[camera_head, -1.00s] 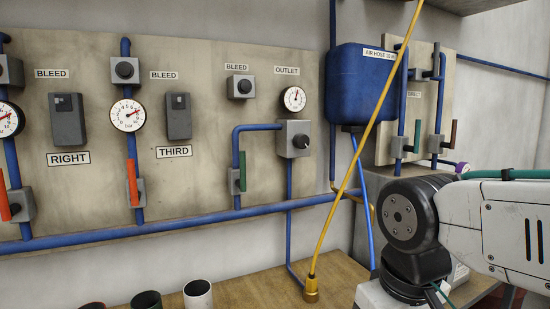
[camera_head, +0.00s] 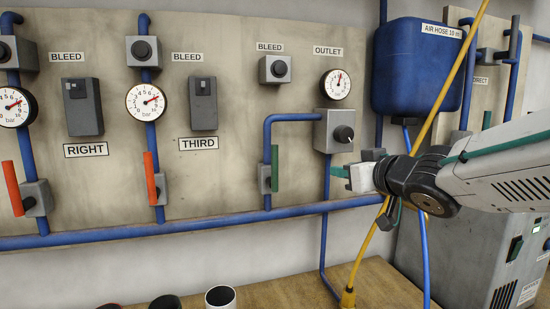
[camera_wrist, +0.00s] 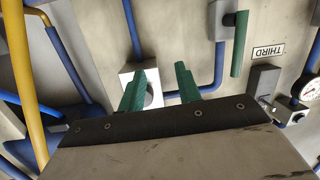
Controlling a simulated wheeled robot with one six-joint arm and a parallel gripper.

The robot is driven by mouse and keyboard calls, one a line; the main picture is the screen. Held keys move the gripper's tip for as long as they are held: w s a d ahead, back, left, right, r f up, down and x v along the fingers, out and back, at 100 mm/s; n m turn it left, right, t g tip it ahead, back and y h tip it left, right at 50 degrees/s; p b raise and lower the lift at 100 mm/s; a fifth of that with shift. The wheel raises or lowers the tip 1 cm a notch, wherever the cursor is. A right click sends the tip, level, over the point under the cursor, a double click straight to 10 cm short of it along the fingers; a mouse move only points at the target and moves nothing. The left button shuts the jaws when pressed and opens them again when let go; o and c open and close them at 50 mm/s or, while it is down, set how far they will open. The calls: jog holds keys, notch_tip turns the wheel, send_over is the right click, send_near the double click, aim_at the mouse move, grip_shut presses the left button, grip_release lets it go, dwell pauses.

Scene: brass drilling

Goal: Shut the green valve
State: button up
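The green valve (camera_head: 275,168) is a green lever on a small grey body, on the blue pipe left of the outlet box. The lever stands upright, parallel to the vertical pipe. It also shows at the top of the wrist view (camera_wrist: 240,43). My gripper (camera_head: 335,171) points left, to the right of the valve and just below the outlet box, apart from the lever. In the wrist view my gripper's two green fingers (camera_wrist: 159,72) are spread with nothing between them. Another green lever (camera_head: 486,120) shows at the right, partly hidden.
The grey outlet box (camera_head: 334,131) with a black knob is close to my gripper. A yellow hose (camera_head: 447,88) and a blue tank (camera_head: 415,70) are at the right. Two red levers (camera_head: 150,178) (camera_head: 12,188) stand farther left. Cups (camera_head: 220,298) are on the bench below.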

aim_at(275, 157)
jog(key=w+a+n+g+y, duration=0.1)
jog(key=a+y, duration=0.1)
jog(key=a, duration=0.3)
jog(key=w+a+r+n+g+y, duration=0.1)
jog(key=a+n+y, duration=0.1)
jog(key=a, duration=0.3)
jog(key=w+a+r+n+g+y, duration=0.1)
jog(key=w+a+n+y, duration=0.1)
jog(key=a+y, duration=0.2)
jog(key=shift+a, duration=0.9)
grip_shut()
